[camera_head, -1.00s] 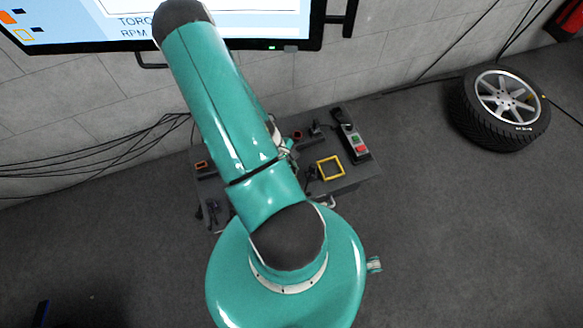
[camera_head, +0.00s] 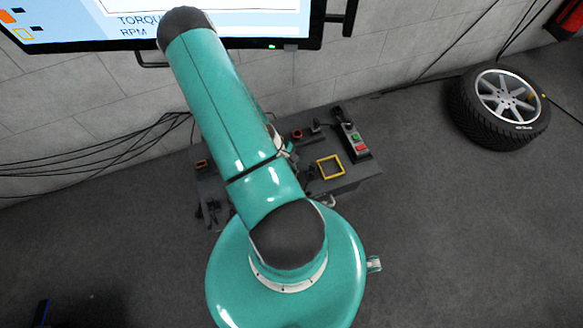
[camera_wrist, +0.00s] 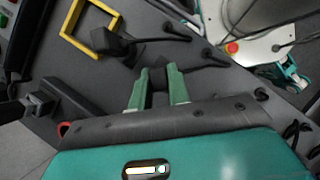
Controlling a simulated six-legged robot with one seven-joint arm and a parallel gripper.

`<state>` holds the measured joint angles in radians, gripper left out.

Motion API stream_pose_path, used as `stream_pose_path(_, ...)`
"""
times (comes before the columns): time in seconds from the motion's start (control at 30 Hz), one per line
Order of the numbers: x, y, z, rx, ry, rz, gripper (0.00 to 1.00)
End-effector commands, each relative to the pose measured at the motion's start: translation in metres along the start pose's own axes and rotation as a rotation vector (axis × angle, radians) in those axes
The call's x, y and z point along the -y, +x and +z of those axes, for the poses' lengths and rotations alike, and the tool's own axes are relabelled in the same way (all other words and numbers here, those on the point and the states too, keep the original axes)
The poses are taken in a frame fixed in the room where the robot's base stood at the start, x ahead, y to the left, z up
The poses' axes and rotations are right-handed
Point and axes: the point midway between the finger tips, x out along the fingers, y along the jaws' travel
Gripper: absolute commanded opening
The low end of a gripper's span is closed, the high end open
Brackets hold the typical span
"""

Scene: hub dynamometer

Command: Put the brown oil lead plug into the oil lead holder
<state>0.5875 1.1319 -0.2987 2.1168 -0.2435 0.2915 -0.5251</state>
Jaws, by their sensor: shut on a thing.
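My gripper (camera_wrist: 159,83) shows in the wrist view as two green fingers shut on a dark plug (camera_wrist: 159,76). A dark lead (camera_wrist: 198,65) runs from near the fingertips to the right. Its colour is too dark to tell whether it is brown. In the head view my arm hides the gripper and the plug. I cannot tell for sure which fitting is the oil lead holder. An orange-rimmed fitting (camera_head: 201,165) sits at the left end of the grey bench in the head view.
The grey bench (camera_head: 352,180) carries a yellow square frame (camera_head: 330,167), also in the wrist view (camera_wrist: 88,27), and a black plug (camera_wrist: 108,41) with a lead. A control box (camera_head: 355,143) with green and red buttons stands at the back right. A wheel (camera_head: 500,108) lies on the floor.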

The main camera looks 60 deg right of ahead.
Motion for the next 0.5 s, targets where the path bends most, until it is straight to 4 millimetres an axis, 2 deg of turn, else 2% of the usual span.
stream_pose_path(0.13,-0.0001,0.0000,-0.0002,-0.001,0.000,0.000,0.00)
stream_pose_path(0.17,-0.0001,0.0000,-0.0002,-0.001,0.000,0.000,0.20)
stream_pose_path(0.27,-0.0001,-0.0001,-0.0001,-0.001,0.000,0.000,0.39)
stream_pose_path(0.3,-0.0001,-0.0001,-0.0001,0.000,0.000,0.000,0.43)
stream_pose_path(0.5,-0.0001,-0.0001,-0.0001,-0.001,0.000,0.000,0.43)
